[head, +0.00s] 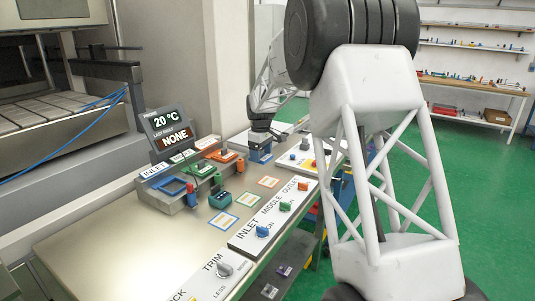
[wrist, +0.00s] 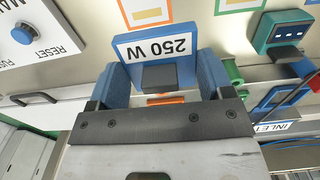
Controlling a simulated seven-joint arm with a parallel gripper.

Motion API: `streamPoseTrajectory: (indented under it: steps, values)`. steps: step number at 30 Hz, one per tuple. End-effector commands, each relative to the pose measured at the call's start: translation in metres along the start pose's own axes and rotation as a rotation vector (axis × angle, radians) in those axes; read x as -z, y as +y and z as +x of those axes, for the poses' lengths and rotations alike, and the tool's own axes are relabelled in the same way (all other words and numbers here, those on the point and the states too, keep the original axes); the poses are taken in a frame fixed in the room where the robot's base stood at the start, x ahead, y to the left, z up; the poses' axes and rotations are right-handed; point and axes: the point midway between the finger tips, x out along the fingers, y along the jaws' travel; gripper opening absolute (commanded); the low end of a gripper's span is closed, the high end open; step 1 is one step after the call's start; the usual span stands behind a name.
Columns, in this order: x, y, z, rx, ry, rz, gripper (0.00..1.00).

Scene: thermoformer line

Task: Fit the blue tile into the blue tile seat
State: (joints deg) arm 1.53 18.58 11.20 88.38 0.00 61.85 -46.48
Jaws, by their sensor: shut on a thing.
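My gripper (wrist: 165,80) is shut on the blue tile (wrist: 135,52), which carries a white "250 W" label, between its two blue fingers. In the head view my gripper (head: 261,143) is beyond the seat row, to the right, and the tile shows as a small blue patch (head: 260,156) below it. The blue tile seat (head: 172,187) is the empty blue frame at the near left end of the row, by the INLET sign. It also shows at the right in the wrist view (wrist: 270,101), apart from the tile.
A teal block (head: 220,200) stands on the table beside the seats. Flat outlined cards (head: 223,221) lie between the seats and the knob panel (head: 263,231). A display (head: 168,129) rises behind the row. The table's near left (head: 100,240) is clear.

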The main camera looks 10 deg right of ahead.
Motion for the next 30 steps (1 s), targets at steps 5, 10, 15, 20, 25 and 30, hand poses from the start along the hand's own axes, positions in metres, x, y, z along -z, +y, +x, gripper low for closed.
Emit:
streamPoseTrajectory:
  steps: [5, 10, 15, 20, 25, 30]
  values:
    - [0.032, -0.030, -0.004, -0.001, 0.001, -0.005, 0.48]
    - [0.067, -0.066, -0.008, -0.001, 0.001, -0.005, 0.48]
    - [0.100, -0.104, -0.012, 0.000, 0.001, -0.005, 0.48]
    - [0.130, -0.143, -0.017, 0.000, 0.000, -0.005, 0.48]
    - [0.159, -0.185, -0.021, 0.000, 0.001, -0.006, 0.48]
    - [0.182, -0.223, -0.025, 0.000, 0.001, -0.004, 0.48]
